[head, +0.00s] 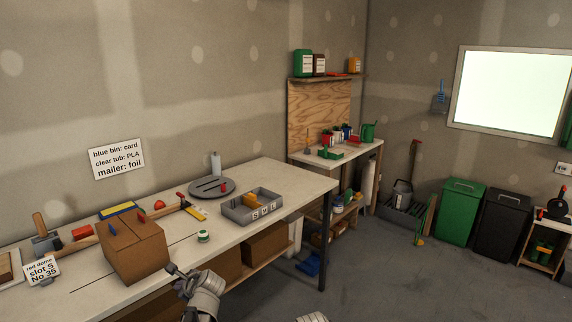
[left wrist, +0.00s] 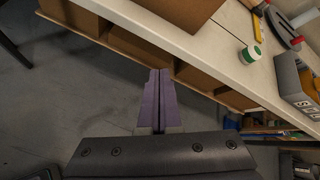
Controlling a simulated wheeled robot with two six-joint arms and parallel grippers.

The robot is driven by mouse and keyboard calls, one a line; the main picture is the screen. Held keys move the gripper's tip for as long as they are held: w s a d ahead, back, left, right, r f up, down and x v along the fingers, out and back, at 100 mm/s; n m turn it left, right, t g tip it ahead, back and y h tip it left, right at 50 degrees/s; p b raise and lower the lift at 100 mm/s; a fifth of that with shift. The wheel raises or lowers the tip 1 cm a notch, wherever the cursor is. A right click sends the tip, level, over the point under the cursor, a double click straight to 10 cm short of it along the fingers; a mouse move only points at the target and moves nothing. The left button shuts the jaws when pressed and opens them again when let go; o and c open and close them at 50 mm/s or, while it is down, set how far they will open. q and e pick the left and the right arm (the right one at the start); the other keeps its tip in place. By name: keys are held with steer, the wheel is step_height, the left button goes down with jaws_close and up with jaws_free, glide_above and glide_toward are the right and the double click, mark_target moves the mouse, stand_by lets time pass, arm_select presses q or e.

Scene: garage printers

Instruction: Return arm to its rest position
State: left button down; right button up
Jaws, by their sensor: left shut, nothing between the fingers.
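My left gripper (head: 174,270) is at the front edge of the workbench in the head view, beside the cardboard box. In the left wrist view its two fingers (left wrist: 158,98) are pressed together with nothing between them. They point toward the bench front and the shelf boxes under it. My right gripper cannot be made out; only a small pale piece of my body shows at the bottom edge of the head view.
The workbench (head: 178,254) carries a cardboard box (head: 135,252), a green-and-white tub (head: 203,236), a round grey plate (head: 212,188) and a grey compartment tray (head: 252,215). Cardboard boxes (head: 265,247) sit on the shelf below. Open floor (head: 385,280) lies to the right.

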arm_select(q)
steer(key=s+d+f+n+g+h+p, duration=0.1)
steer(key=s+d+n+g+h+p, duration=0.2)
steer(key=s+d+n, duration=0.4)
steer(key=s+d+f+n+g+h+p, duration=0.1)
steer(key=s+d+n+g+h+p, duration=0.2)
steer(key=s+d+n, duration=0.5)
steer(key=s+d+g+h, duration=0.1)
steer(key=s+d, duration=0.7)
steer(key=d, duration=0.4)
steer(key=shift+s+d+n, duration=0.2)
steer(key=shift+d+n, duration=0.1)
steer(key=shift+d, duration=0.05)
